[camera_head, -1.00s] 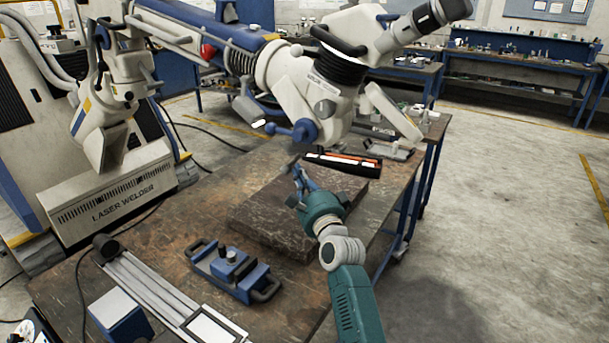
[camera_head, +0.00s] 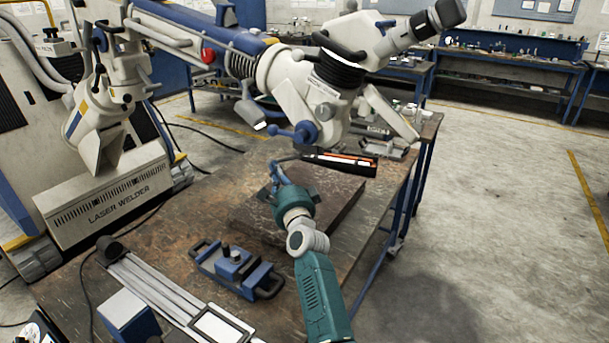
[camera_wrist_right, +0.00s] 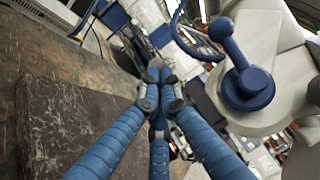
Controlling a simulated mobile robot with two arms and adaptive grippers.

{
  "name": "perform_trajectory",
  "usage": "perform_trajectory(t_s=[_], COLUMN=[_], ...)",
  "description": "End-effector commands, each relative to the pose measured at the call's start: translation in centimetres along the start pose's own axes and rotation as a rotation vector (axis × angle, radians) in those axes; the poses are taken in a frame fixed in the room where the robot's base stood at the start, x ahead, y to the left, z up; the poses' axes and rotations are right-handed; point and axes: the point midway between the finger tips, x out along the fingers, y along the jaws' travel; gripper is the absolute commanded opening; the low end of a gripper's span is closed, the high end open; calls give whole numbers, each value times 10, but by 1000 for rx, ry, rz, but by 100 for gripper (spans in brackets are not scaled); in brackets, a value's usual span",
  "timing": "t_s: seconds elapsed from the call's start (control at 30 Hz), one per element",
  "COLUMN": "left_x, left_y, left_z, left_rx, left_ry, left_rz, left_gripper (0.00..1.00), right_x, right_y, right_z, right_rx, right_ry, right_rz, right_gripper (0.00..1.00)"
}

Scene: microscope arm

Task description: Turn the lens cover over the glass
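The white microscope head (camera_head: 305,95) hangs on its arm above the table. A flat pale flap (camera_head: 391,113), which looks like the lens cover, sits tilted at its lower right side. The glass under the head cannot be made out. A blue lever knob (camera_head: 303,132) is on the head's lower front; it also shows large at the right in the right wrist view (camera_wrist_right: 248,88). My right gripper (camera_head: 276,172) is below and left of that knob, apart from the flap. Its blue fingers meet at the tips (camera_wrist_right: 158,78) with nothing seen between them. My left gripper is out of view.
A dark stone slab (camera_head: 335,195) lies on the worn table (camera_head: 190,215) under my right gripper. A black tray (camera_head: 345,164) with orange items is behind it. A blue clamp-like fixture (camera_head: 235,268) is in front. The floor to the right is clear.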

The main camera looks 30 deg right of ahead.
Motion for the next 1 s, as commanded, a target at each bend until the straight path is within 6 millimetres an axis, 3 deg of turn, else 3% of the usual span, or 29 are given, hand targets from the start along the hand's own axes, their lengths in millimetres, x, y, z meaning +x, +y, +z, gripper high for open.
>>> perform_trajectory(t_s=[1.0], left_x=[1], left_y=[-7], left_z=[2], left_rx=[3], left_ry=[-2], left_rz=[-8], left_gripper=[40], right_x=[8], right_y=[4], right_z=[6], right_rx=[0], right_ry=[-1], right_rz=[1], right_gripper=[0])
